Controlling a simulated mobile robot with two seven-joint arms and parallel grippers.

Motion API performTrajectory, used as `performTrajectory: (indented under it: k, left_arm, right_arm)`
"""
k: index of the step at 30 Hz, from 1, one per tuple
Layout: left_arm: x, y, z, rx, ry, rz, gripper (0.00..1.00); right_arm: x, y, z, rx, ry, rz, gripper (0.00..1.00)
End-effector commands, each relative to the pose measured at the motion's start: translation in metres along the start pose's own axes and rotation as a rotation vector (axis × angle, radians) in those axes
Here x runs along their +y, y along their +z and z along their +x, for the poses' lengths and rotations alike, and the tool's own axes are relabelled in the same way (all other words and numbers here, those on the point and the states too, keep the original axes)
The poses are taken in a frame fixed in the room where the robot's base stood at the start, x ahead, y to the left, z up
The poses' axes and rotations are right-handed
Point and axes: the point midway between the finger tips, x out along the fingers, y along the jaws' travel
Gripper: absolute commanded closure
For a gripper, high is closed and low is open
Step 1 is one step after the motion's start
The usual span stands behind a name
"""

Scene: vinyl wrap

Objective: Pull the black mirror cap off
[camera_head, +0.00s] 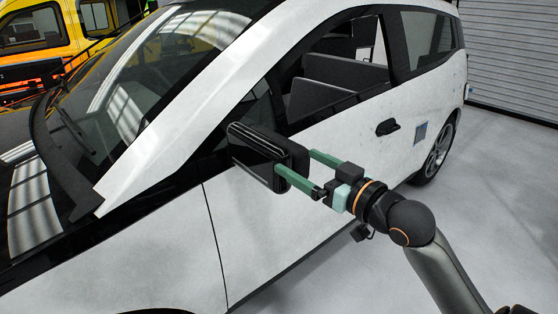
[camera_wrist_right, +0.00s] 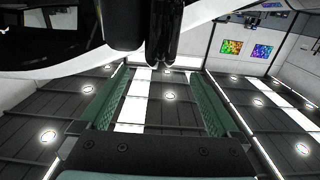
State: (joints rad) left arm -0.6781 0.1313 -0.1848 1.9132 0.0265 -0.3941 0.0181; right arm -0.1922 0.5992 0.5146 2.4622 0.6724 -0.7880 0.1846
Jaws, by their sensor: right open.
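The black mirror cap (camera_head: 252,143) sits on the side mirror of the white car, beside the front door window. My right gripper (camera_head: 294,160) reaches it from the right, with its two green fingers spread. One fingertip overlaps the mirror's lower right edge and the other is near its upper right edge; I cannot tell whether they touch it. In the right wrist view the gripper (camera_wrist_right: 160,72) is open with nothing between its pads, and dark mirror parts (camera_wrist_right: 163,38) show just beyond the fingertips. My left gripper is not in view.
The white car door (camera_head: 340,142) lies close behind the mirror and gripper, with a black door handle (camera_head: 388,127) to the right. A yellow vehicle (camera_head: 45,38) stands at the back left. The grey floor (camera_head: 495,185) at the right is clear.

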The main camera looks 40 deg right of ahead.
Motion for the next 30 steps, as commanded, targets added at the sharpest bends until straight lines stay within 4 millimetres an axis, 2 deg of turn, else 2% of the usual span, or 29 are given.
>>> performTrajectory:
  k: [1, 9, 15, 20, 28, 30]
  left_arm:
    - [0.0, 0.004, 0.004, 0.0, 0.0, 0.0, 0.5]
    - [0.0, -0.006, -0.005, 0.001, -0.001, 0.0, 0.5]
    - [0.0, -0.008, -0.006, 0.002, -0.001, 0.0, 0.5]
    - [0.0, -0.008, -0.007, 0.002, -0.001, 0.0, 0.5]
    - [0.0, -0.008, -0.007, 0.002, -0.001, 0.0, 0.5]
    - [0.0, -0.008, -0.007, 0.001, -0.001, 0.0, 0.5]
  right_arm:
    - [0.0, 0.001, 0.005, 0.003, 0.001, -0.001, 0.03]
    - [0.001, -0.002, 0.049, 0.0, 0.001, 0.002, 0.03]
    - [0.001, -0.001, 0.07, 0.001, 0.001, 0.003, 0.03]
    - [0.0, -0.001, 0.077, 0.0, 0.001, 0.0, 0.03]
    - [0.0, 0.0, 0.078, -0.001, 0.001, 0.0, 0.03]
    - [0.0, 0.0, 0.078, -0.001, 0.001, 0.0, 0.1]
